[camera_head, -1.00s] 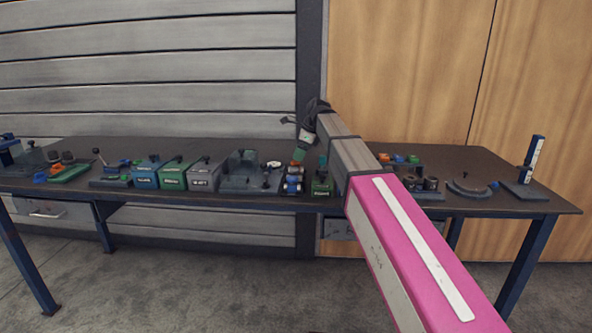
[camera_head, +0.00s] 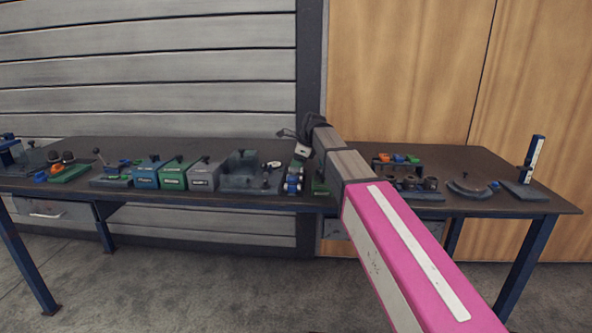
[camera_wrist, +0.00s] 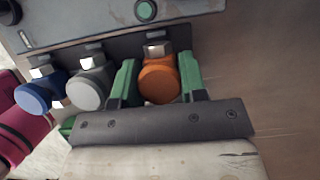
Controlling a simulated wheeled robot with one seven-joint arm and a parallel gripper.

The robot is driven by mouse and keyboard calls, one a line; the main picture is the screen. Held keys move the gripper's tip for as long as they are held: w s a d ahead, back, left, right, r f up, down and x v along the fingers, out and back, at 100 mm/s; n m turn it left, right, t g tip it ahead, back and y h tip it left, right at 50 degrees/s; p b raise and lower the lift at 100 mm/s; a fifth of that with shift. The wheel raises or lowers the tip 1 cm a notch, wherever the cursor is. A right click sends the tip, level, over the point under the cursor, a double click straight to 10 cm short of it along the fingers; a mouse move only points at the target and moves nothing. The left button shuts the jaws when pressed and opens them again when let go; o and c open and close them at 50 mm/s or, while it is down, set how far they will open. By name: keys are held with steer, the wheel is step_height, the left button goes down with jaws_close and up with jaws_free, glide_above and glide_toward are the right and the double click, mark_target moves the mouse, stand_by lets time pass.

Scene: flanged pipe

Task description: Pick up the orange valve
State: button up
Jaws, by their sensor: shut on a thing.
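The orange valve (camera_wrist: 158,82) shows in the wrist view as a round orange knob on a silver hex stem. My gripper (camera_wrist: 158,84) has its two green fingers on either side of the knob, shut on it. The valve still sits in line with a grey valve (camera_wrist: 90,88) and a blue valve (camera_wrist: 41,93) along a dark rack. In the head view my gripper (camera_head: 300,160) is low over the table beside the blue parts, and the arm's end hides the orange valve.
The dark table (camera_head: 300,203) carries several fixtures. Blue, green and grey boxes (camera_head: 172,174) stand to the left. A rack with orange and green pieces (camera_head: 398,160) stands to the right, behind my arm. A small base with a blue upright (camera_head: 530,165) is at the right end.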

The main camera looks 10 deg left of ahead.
steer(key=shift+r, duration=0.15)
steer(key=shift+r, duration=0.6)
step_height(320, 180, up, 3)
steer(key=shift+f, duration=0.15)
steer(key=s+a+r, duration=0.3)
steer(key=a+r, duration=0.2)
steer(key=r, duration=0.1)
steer(key=s+a+r, duration=0.3)
steer(key=a+r, duration=0.1)
steer(key=r, duration=0.3)
steer(key=shift+s+a, duration=0.3)
steer(key=shift+a, duration=0.05)
steer(key=shift+s+r, duration=0.1)
